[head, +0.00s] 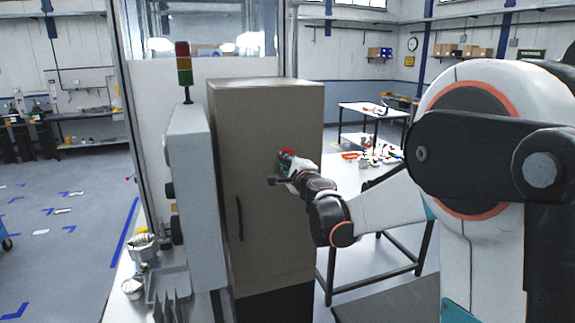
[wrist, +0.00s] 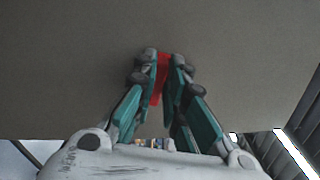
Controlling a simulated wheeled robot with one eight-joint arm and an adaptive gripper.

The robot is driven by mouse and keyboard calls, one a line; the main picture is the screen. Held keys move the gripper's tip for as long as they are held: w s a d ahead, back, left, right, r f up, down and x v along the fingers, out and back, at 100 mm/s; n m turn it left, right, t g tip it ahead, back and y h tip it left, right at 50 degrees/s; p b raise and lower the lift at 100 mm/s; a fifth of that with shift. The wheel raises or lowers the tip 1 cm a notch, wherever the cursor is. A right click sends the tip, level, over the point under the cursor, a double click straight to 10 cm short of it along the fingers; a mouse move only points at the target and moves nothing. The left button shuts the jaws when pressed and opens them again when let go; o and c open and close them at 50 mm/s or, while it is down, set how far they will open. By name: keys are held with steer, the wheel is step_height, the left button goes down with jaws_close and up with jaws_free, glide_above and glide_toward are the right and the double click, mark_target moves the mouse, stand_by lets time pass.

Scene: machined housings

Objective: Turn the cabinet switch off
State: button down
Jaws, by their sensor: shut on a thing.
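The cabinet (head: 250,200) is a tall beige-grey box with a dark vertical handle (head: 239,218) on its front. The switch (head: 287,152) shows as a small red part high on the cabinet face. In the wrist view the red switch (wrist: 159,80) sits between the two fingers, against the plain cabinet face (wrist: 60,70). My gripper (wrist: 160,75) is shut on the red switch, with a finger on either side; the fingers hide much of it. In the head view my gripper (head: 284,168) is at the cabinet face. The switch's exact angle is hard to tell.
A grey panel box (head: 195,190) with a red, amber and green signal tower (head: 184,68) stands left of the cabinet. A white table (head: 345,170) with small parts stands behind and to the right. Open floor (head: 60,220) lies at the far left.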

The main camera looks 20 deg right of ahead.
steer(key=shift+f+n+b, duration=0.25)
steer(key=shift+n+b, duration=0.15)
steer(key=shift+n, duration=1.2)
steer(key=c, duration=1.6)
jaws_free()
steer(key=shift+a, duration=0.1)
steer(key=shift+c, duration=0.2)
steer(key=shift+s, duration=0.15)
steer(key=s, duration=1.1)
steer(key=shift+s, duration=0.35)
